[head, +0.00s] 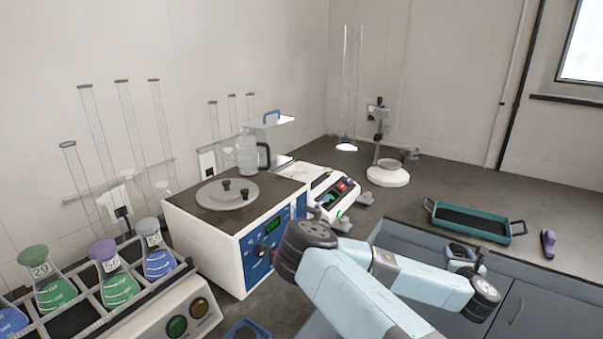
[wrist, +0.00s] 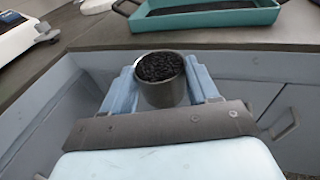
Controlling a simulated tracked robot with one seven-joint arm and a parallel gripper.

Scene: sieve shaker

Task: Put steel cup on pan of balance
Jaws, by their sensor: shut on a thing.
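The steel cup (wrist: 165,95) is upright between the two blue fingers of my gripper (wrist: 163,75) in the wrist view. It is filled with black granules. My gripper is shut on it. In the head view my gripper (head: 467,258) is in front of the bench, over the grey-blue cabinet front, and the cup is hard to make out. A white instrument with a red and green panel, which looks like the balance (head: 325,190), stands on the bench to the left of my gripper. Its pan is not clear. My gripper is well apart from it.
A teal tray (head: 471,222) and a purple item (head: 547,243) lie on the bench behind my gripper. A stand with a round white base (head: 388,177) is farther back. A white-and-blue machine (head: 235,240) and a flask rack (head: 100,295) fill the left.

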